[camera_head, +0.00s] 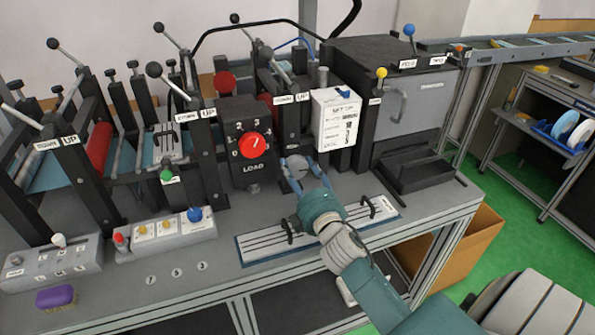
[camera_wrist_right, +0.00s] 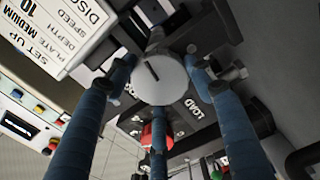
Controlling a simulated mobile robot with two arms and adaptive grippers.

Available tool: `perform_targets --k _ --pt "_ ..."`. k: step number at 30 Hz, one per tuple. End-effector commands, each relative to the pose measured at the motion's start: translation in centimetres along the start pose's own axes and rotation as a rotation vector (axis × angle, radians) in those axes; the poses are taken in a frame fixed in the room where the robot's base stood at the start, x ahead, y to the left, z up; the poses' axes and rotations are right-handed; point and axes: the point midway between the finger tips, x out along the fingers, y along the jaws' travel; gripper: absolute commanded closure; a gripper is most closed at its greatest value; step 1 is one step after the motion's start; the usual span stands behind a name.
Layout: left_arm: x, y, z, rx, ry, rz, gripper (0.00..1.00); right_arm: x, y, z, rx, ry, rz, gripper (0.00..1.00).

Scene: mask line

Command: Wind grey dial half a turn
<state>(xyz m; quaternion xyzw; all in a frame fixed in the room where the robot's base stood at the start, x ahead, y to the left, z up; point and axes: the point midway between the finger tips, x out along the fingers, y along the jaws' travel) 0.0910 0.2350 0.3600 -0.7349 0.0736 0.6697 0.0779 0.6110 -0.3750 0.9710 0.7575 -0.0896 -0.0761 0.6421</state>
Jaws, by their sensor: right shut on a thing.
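The grey dial (camera_head: 296,166) sits on the front of the machine, to the right of the red LOAD dial (camera_head: 254,145). My right gripper (camera_head: 299,172) reaches it from the front, and its blue fingers are around it, shut on it. In the right wrist view the round grey dial (camera_wrist_right: 160,82) shows face-on, with a short dark mark tilted a little to the left of upright. The three fingers of my right gripper (camera_wrist_right: 162,85) stand around its rim. My left gripper is not in view.
A white sign box (camera_head: 336,120) hangs just right of the dial. Button boxes (camera_head: 165,232) stand on the bench at the left, with a purple block (camera_head: 55,298) in front. A flat rail plate (camera_head: 262,246) lies below my right wrist. Several ball-ended levers rise behind.

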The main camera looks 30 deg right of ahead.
Motion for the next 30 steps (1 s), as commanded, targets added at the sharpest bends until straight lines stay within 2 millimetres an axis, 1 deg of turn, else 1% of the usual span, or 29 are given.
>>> perform_targets --k 14,15,17,26,29,30 --pt "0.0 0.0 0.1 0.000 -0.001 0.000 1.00 0.0 0.0 0.0 0.012 0.000 0.001 0.74" --pt "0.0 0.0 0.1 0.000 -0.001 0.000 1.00 0.0 0.0 0.0 0.011 0.000 0.001 0.40" --pt "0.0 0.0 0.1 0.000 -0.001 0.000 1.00 0.0 0.0 0.0 0.011 0.000 0.001 0.28" --pt "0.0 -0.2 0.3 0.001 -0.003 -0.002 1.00 -0.1 0.0 0.0 0.010 0.000 0.000 0.28" --pt "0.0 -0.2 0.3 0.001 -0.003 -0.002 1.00 -0.7 -0.1 0.0 0.011 0.000 -0.001 0.28" --pt "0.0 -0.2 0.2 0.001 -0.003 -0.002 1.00 -1.2 -0.1 0.0 0.011 0.000 -0.002 0.28"
